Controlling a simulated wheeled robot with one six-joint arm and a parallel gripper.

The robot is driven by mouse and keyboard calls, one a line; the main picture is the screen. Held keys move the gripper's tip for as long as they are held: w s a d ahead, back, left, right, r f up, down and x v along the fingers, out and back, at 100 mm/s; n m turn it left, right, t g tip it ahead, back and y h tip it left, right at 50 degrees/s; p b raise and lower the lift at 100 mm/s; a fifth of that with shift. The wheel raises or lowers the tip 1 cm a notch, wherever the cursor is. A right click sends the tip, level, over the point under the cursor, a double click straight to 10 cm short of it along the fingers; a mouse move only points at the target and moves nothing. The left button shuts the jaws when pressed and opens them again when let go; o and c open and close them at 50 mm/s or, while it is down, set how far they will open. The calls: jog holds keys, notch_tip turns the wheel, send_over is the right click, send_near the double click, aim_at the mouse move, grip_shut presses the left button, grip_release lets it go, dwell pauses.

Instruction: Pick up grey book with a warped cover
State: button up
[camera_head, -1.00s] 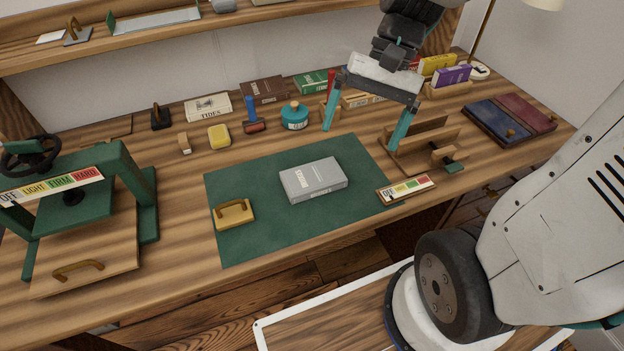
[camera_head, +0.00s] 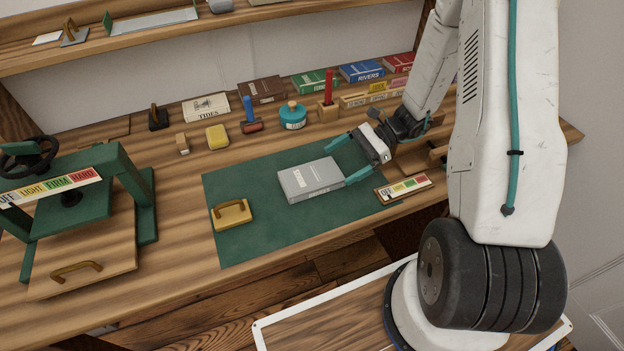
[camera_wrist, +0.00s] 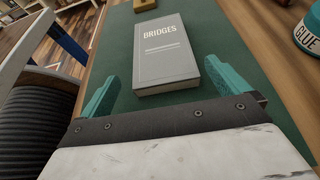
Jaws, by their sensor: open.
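The grey book (camera_head: 310,179) lies flat on the green mat (camera_head: 240,181), and its spine faces the front of the bench. In the wrist view the grey book (camera_wrist: 164,52) shows the title BRIDGES; I cannot make out the warp of its cover. My gripper (camera_head: 352,161) is open and empty at the right end of the book, low over the mat. In the wrist view the teal fingers of my gripper (camera_wrist: 160,85) stand apart, one to each side of the book's near end.
A colour-scale strip (camera_head: 404,188) lies right of the mat. A glue pot (camera_head: 293,116) and several books stand behind. A green press (camera_head: 85,190) fills the left. The mat's front is clear.

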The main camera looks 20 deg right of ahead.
aim_at(322, 173)
jog(key=x, duration=0.7)
jog(key=shift+w, duration=0.1)
jog(key=c, duration=1)
jog(key=shift+o, duration=0.2)
jog(key=shift+r, duration=0.1)
